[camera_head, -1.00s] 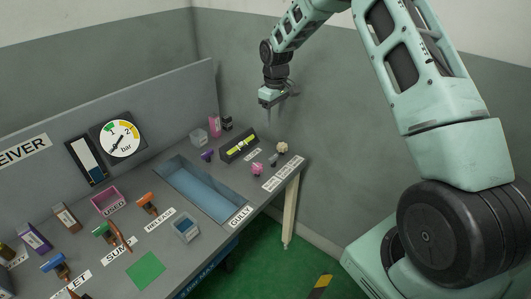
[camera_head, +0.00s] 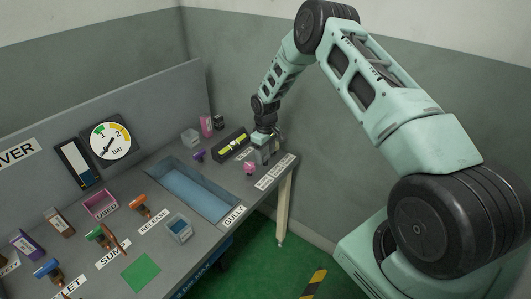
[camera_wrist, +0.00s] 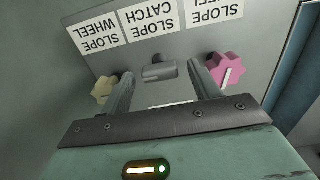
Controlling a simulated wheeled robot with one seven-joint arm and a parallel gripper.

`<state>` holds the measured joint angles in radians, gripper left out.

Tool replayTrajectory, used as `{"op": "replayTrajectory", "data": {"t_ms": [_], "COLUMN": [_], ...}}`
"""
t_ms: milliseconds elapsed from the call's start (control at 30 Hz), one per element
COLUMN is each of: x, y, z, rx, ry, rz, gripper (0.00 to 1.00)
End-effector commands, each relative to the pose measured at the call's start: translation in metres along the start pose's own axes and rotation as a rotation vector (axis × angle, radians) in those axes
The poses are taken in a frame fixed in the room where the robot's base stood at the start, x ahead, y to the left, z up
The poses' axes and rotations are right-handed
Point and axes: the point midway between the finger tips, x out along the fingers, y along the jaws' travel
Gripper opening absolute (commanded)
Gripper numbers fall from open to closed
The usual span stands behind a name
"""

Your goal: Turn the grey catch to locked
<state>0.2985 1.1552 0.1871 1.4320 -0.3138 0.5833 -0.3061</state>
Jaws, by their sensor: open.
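The grey catch (camera_wrist: 160,72) shows in the wrist view as a short grey bar on the panel, under the upside-down "SLOPE CATCH" label (camera_wrist: 150,20). My gripper (camera_wrist: 158,85) is open, with one finger on each side of the catch and a gap to each. I cannot tell how far above the panel the fingertips are. In the head view my gripper (camera_head: 267,152) is low over the far right end of the bench and hides the catch.
A pink knob (camera_wrist: 228,70) stands close beside one finger and a cream knob (camera_wrist: 103,88) beside the other. The pink knob also shows in the head view (camera_head: 249,168). A spirit level (camera_head: 231,145) and a purple handle (camera_head: 199,156) are nearby. The blue basin (camera_head: 195,190) lies to the left.

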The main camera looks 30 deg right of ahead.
Motion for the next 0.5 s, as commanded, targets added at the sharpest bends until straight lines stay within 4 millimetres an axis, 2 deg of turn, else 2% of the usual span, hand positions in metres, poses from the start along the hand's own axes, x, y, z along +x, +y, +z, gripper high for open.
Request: {"op": "replayTrajectory", "data": {"t_ms": [267,300,433,500], "x": [0.0021,0.0020,0.0019,0.0018], "y": [0.0001,0.0001,0.0001,0.0001], "z": [-0.0001,0.0000,0.0000,0.0000], "rx": [0.000,0.000,0.000,0.000], "ry": [0.000,0.000,0.000,0.000], "rz": [0.000,0.000,0.000,0.000], "gripper": [0.62,0.56,0.20,0.17]}}
